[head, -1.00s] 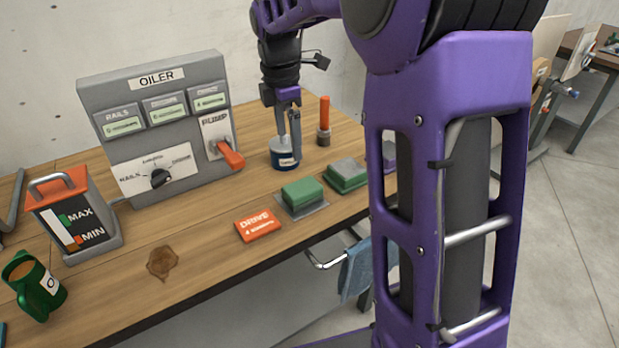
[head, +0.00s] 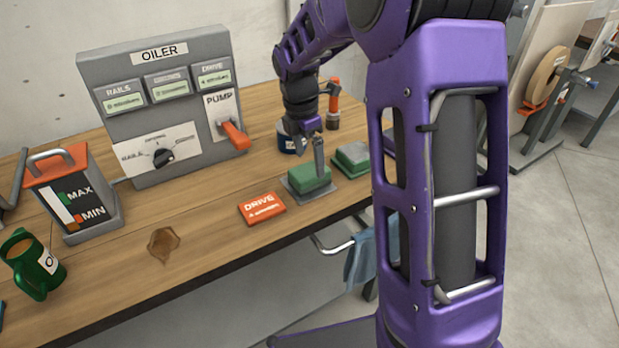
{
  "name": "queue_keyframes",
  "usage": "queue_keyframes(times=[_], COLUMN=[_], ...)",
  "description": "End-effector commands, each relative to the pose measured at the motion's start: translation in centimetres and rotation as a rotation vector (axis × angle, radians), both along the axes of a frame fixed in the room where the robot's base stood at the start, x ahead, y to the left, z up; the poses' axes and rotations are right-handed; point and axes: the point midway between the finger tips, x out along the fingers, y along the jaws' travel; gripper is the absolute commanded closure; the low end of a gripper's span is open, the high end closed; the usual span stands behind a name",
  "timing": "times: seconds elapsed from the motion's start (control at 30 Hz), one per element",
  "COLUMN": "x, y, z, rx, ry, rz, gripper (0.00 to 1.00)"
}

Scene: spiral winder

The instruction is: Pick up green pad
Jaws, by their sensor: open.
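A green pad (head: 309,178) lies on a thin grey plate (head: 301,194) near the front edge of the wooden bench. My gripper (head: 313,158) is open and points down just above and behind this pad. One finger shows clearly, its tip close to the pad's right side; whether it touches I cannot tell. The other finger is hard to make out.
An orange DRIVE card (head: 262,208) lies left of the pad. A dark blue tin (head: 288,142) stands behind my gripper, with an orange-handled item (head: 333,105) beyond. The grey oiler panel (head: 165,100) stands behind left. Bare bench lies around a brown stain (head: 162,243).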

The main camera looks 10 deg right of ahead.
Motion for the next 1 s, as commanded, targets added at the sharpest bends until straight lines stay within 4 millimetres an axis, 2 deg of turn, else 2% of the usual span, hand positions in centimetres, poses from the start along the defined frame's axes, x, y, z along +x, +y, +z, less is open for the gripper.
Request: queue_keyframes(times=[0.4, 0.63, 0.67, 1.0], x=[0.6, 0.7, 0.7, 0.6], y=[-0.3, -0.3, -0.3, -0.3], z=[-5.0, -5.1, -5.1, -5.1], rx=[-0.001, 0.000, 0.000, 0.000], ry=[0.002, 0.000, 0.000, 0.000], rz=[0.000, -0.001, -0.001, -0.001], gripper=[0.00, 0.00, 0.04, 0.65])
